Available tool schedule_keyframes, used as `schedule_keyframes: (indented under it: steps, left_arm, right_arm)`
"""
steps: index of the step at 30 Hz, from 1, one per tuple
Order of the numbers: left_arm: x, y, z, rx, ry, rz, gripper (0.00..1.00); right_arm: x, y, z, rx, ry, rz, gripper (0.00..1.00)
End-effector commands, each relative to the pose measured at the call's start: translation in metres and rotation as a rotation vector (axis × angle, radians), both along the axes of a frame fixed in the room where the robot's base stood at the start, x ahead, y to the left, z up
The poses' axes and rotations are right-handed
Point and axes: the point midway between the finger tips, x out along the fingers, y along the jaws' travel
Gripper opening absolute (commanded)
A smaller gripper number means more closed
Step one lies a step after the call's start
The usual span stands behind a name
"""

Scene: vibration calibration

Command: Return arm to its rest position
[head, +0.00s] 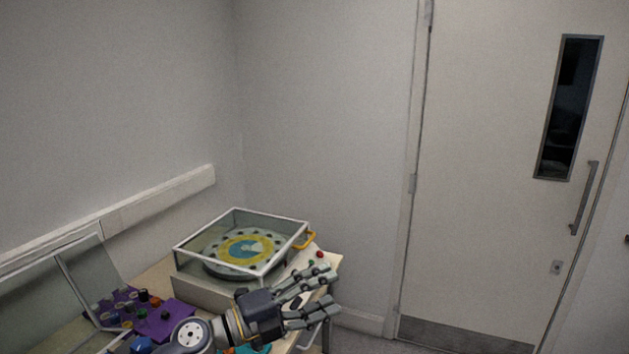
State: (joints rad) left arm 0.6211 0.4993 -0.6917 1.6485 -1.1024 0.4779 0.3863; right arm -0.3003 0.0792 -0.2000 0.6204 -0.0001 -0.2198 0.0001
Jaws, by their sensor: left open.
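My left gripper (318,298) is in the lower middle of the head view, at the front right end of the table (158,276). Its fingers are spread apart, pointing right, with nothing seen between them. My left arm comes in from the bottom left. The gripper is in front of a vibration device with a clear, white-edged cover (243,213). Under the cover is a round plate (243,249) with a yellow ring and a blue-grey centre. My right gripper is not in view.
A purple block (170,318) with several small dark and coloured pieces is left of my arm. A clear panelled case (62,290) stands at the far left. A yellow handle (306,240) and a red button (319,254) are right of the cover. A closed door (500,220) is at right.

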Motion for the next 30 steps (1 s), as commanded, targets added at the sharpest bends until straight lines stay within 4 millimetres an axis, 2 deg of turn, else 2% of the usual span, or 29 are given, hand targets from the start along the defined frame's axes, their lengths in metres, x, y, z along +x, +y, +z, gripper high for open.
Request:
schedule_keyframes:
  steps: [4,8,11,14,17,20,23,24,27,30]
  left_arm:
    - [0.0,0.019,0.017,-0.279,0.102,0.186,0.57]
    - [0.004,0.056,0.011,-0.48,0.235,0.381,0.57]
    - [0.003,0.09,-0.009,-0.603,0.364,0.544,0.57]
    - [-0.005,0.125,-0.042,-0.698,0.513,0.711,0.57]
    - [-0.023,0.157,-0.083,-0.763,0.68,0.878,0.57]
    - [-0.054,0.184,-0.13,-0.796,0.863,1.041,0.57]
    - [-0.096,0.204,-0.177,-0.798,1.057,1.195,0.57]
    - [-0.115,0.21,-0.194,-0.789,1.137,1.25,0.57]
    - [-0.165,0.219,-0.23,-0.753,1.32,1.369,0.57]
    - [-0.211,0.222,-0.253,-0.705,1.475,1.452,0.57]
  right_arm:
    - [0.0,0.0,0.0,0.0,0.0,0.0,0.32]
    - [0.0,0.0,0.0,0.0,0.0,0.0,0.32]
    - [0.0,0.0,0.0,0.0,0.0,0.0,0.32]
    - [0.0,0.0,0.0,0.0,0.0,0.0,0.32]
    - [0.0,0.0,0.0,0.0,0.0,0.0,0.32]
    - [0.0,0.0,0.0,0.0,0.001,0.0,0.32]
    - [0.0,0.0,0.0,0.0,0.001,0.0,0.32]
    - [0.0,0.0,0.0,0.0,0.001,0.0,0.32]
    - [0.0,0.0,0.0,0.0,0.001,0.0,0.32]
    - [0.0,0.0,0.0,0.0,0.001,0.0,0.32]
